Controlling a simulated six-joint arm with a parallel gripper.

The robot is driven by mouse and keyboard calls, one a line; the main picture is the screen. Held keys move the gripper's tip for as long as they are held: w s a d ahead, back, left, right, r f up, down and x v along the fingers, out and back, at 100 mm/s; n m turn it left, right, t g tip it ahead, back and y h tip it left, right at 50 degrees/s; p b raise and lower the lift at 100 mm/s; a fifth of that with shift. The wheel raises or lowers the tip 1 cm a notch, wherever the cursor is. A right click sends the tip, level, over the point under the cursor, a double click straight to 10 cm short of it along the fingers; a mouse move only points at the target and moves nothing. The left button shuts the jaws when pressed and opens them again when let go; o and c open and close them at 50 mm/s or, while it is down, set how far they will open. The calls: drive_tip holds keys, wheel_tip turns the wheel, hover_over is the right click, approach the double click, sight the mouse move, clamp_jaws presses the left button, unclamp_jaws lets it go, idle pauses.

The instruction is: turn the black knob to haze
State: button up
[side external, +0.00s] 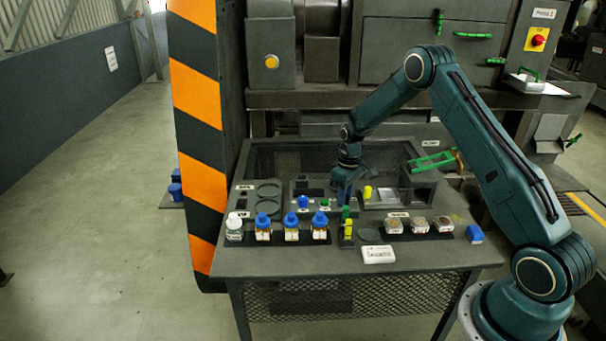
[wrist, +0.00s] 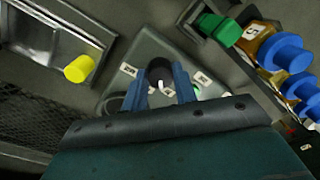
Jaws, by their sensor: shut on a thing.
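In the wrist view the black knob (wrist: 159,71) sits on a grey panel (wrist: 150,48) between my two blue fingers. My gripper (wrist: 161,84) is shut on the knob, one finger on each side. A white mark shows on the knob, toward the bottom of the picture. Small white labels (wrist: 128,69) lie on the panel around the knob, too small to read, so I cannot tell which says haze. In the side external view my gripper (side external: 345,195) points down at the panel on the table, and the knob is hidden there.
A yellow cylinder (side external: 367,192) stands right of my gripper. Blue-capped bottles (side external: 291,228) stand in front, with a green-topped yellow piece (side external: 347,225) beside them. Sample dishes (side external: 418,225), a white block (side external: 378,254) and a blue block (side external: 474,234) lie to the right. A mesh guard stands behind.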

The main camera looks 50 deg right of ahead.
sight(347, 197)
drive_tip(key=m, duration=0.3)
drive_tip(key=shift+m, duration=2.3)
drive_tip(key=o, duration=1)
drive_tip(key=shift+r, duration=0.15)
drive_tip(key=r, duration=1.3)
drive_tip(key=shift+s+d+r, duration=0.2)
drive_tip(key=shift+d+r, duration=0.05)
drive_tip(key=shift+r, duration=0.05)
